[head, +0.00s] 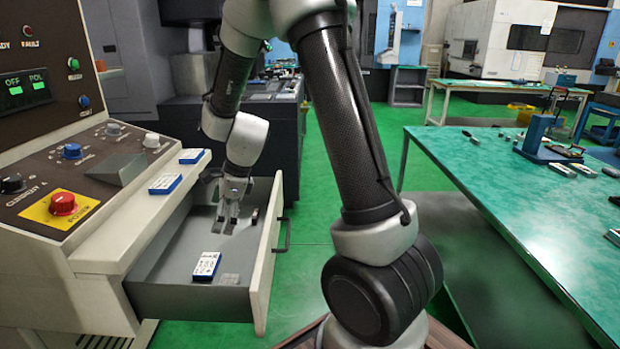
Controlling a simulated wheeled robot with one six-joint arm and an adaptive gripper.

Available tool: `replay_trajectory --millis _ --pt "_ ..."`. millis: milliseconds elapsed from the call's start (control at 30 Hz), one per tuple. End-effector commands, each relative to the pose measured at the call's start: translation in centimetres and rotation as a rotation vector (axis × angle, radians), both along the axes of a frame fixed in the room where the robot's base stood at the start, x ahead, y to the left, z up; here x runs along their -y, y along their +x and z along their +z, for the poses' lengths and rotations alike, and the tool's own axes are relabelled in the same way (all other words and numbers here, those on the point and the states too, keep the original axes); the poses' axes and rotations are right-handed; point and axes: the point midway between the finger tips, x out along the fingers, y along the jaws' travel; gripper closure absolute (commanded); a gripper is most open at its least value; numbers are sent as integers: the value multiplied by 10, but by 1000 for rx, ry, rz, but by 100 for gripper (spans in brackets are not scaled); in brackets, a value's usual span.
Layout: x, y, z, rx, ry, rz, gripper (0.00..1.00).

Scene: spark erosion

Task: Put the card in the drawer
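The drawer (262,262) is pulled out from the front of the control console, with a black handle on its front. A small white box-like card with a blue edge (206,266) lies flat on the drawer floor near its front left. Two similar blue-and-white pieces lie on the console ledge, one nearer (165,184) and one farther (191,156). My gripper (228,220) points down inside the far part of the drawer, apart from the card in it. Its two fingers stand a little apart with nothing visible between them.
A small grey piece (229,279) and a dark piece (254,215) also lie in the drawer. The console (90,185) has knobs and a red button. A green-topped table (500,200) with tools stands at the right.

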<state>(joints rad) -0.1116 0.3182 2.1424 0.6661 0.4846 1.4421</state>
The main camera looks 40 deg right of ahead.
Motion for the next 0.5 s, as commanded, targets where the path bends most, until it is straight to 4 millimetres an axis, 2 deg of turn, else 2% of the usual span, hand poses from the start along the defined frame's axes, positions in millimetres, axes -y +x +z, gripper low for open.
replay_trajectory --millis 33,100,200,333,500 --pt "7 -12 29 59 -31 114 0" --pt "20 -36 66 142 -99 323 0" --pt "40 -78 111 249 -216 628 0" --pt "70 -138 153 355 -395 1008 0" --pt "106 -211 182 412 -621 1431 0"
